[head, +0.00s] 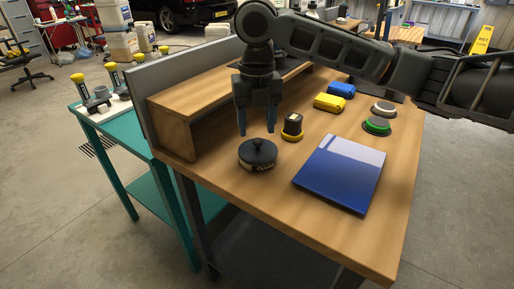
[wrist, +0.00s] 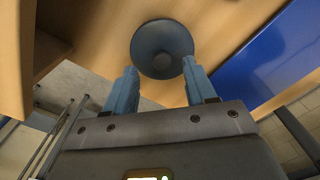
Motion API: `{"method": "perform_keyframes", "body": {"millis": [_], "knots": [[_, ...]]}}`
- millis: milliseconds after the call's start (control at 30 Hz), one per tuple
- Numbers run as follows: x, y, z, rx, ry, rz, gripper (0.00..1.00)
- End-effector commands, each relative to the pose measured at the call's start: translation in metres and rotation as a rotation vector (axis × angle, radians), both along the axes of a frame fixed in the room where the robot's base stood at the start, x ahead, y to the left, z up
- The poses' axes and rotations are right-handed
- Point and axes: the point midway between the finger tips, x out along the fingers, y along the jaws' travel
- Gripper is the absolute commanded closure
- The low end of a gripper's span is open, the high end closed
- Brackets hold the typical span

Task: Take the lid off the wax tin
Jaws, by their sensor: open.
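The wax tin (head: 258,163) is a low, round dark tin with pale lettering on its side, standing upright near the left front edge of the wooden bench. Its dark lid (head: 258,150) with a small raised knob sits on top. In the wrist view the round lid (wrist: 162,48) shows just beyond and between the fingertips. My gripper (head: 257,134) points down above the tin, slightly behind and to the left of the knob. Its two blue fingers are apart and empty, and it also shows open in the wrist view (wrist: 159,75).
A black and yellow polisher-like item (head: 292,127) stands close behind the tin at right. A blue and white folder (head: 340,172) lies to the right. Yellow (head: 329,103) and blue (head: 342,90) blocks and round pads (head: 376,126) lie farther back. A raised wooden shelf (head: 190,99) borders the left.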

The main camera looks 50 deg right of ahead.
Motion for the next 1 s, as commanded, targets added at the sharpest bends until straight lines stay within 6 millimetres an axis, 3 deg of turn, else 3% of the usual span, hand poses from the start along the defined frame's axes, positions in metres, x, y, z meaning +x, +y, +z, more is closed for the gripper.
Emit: {"method": "perform_keyframes", "body": {"millis": [200, 500, 1000], "knots": [[-0.004, 0.000, -0.028, 0.001, 0.000, -0.001, 0.45], [-0.004, 0.000, -0.033, 0.000, 0.000, -0.001, 0.45], [-0.004, 0.000, -0.033, 0.001, -0.001, 0.000, 0.92]]}}
